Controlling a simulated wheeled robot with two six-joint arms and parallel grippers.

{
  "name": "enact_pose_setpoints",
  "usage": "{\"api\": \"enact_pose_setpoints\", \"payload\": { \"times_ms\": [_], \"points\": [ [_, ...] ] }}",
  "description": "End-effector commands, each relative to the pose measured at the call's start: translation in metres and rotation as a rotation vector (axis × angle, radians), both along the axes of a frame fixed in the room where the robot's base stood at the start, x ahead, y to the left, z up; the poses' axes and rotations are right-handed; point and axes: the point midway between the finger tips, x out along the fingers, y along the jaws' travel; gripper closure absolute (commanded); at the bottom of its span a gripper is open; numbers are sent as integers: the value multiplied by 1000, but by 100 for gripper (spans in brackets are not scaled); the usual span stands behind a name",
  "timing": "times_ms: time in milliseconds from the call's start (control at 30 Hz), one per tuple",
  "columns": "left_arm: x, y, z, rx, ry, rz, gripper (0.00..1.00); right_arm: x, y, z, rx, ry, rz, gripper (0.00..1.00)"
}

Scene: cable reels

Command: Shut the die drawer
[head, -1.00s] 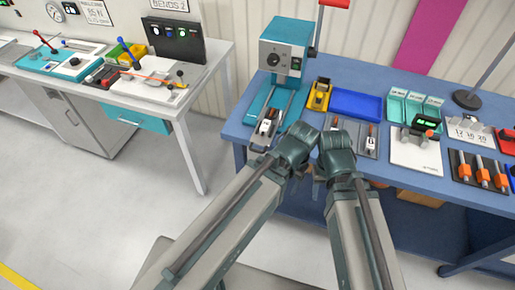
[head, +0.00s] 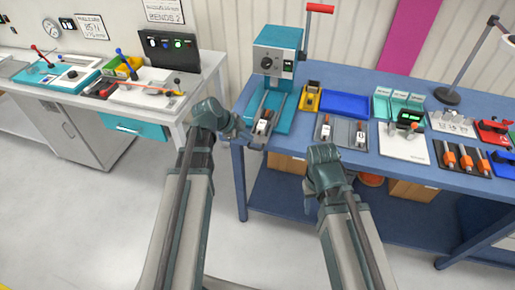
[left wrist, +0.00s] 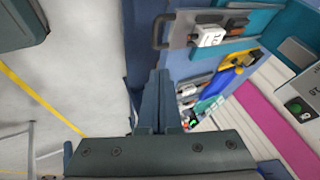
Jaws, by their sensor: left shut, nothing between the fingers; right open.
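The die drawer (head: 258,139) is the grey slide at the front of the teal press (head: 277,50). It is pulled out, towards the table's front edge, and carries a white-topped die block (head: 263,124). In the left wrist view the drawer (left wrist: 186,27) shows its dark bar handle (left wrist: 158,32). My left gripper (head: 243,134) is shut and empty, close to the drawer's front on the left; its fingers (left wrist: 160,78) point towards the handle, apart from it in the left wrist view. My right gripper (head: 311,200) is open, low in front of the table.
The blue table (head: 235,128) also holds a yellow holder (head: 310,97), a blue tray (head: 345,104) and a grey rack (head: 341,130) right of the press. A white bench (head: 165,108) with a teal drawer stands left. A floor gap lies between them.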

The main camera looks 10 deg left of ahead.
Motion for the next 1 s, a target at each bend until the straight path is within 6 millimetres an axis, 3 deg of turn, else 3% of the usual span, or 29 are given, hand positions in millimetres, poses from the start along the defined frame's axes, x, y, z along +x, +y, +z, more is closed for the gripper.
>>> {"api": "enact_pose_setpoints", "payload": {
  "times_ms": [133,467,1000],
  "points": [
    [6,10,3,10,-41,-25,100,0,0,0,0,0,0,50],
    [9,6,-5,12,-43,-29,100,0,0,-9,0,0,0,50],
    [44,-23,-68,12,-42,-30,100,0,0,-71,0,0,-1,50]
  ]
}}
